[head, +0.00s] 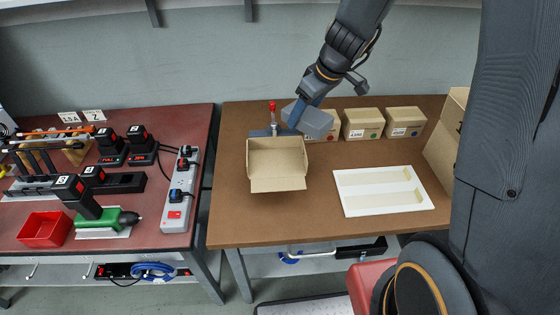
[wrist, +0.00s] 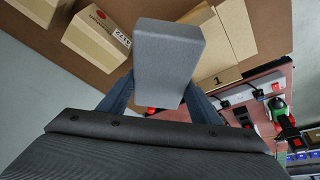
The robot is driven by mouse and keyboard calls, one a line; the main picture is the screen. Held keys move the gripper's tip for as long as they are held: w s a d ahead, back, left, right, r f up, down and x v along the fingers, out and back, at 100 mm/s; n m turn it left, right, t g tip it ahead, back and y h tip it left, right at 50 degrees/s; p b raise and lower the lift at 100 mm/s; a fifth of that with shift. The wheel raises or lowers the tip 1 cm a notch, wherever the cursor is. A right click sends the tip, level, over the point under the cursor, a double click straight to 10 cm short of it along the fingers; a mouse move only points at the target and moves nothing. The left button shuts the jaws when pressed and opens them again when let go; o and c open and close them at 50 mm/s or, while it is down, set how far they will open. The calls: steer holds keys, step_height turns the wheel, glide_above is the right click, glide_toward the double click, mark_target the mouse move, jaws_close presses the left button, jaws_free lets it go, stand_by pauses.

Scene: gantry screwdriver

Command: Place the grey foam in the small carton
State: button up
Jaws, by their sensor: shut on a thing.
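The grey foam (head: 316,122) is a plain block held tilted in my gripper (head: 299,112), above the back of the brown table. In the wrist view the foam (wrist: 167,55) sits between the two blue fingers of my gripper (wrist: 160,98), which are shut on it. An open, empty small carton (head: 277,182) stands on the table, in front and to the left of the foam in the head view. The foam is outside it.
Closed cartons (head: 363,124) (head: 405,122) line the table's back, one partly behind the foam. A red-tipped tool (head: 272,116) stands behind the open carton. A white tray (head: 372,190) lies at right. A red bench (head: 135,215) with tools stands left. The front left tabletop is clear.

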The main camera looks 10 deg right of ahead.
steer(key=s+a+n+g+y, duration=0.25)
steer(key=s+a+n, duration=0.25)
steer(key=a+n, duration=0.4)
glide_above(267, 162)
steer(key=d, duration=0.1)
steer(key=shift+g+h, duration=0.35)
steer(key=shift+g, duration=0.1)
steer(key=f, duration=0.5)
steer(key=shift+s+d, duration=0.15)
steer(key=shift+d, duration=0.05)
steer(key=shift+f+p, duration=0.65)
steer(key=shift+f, duration=1.8)
steer(key=shift+f, duration=0.1)
steer(key=o, duration=0.6)
steer(key=shift+b, duration=0.3)
steer(key=shift+o, duration=0.6)
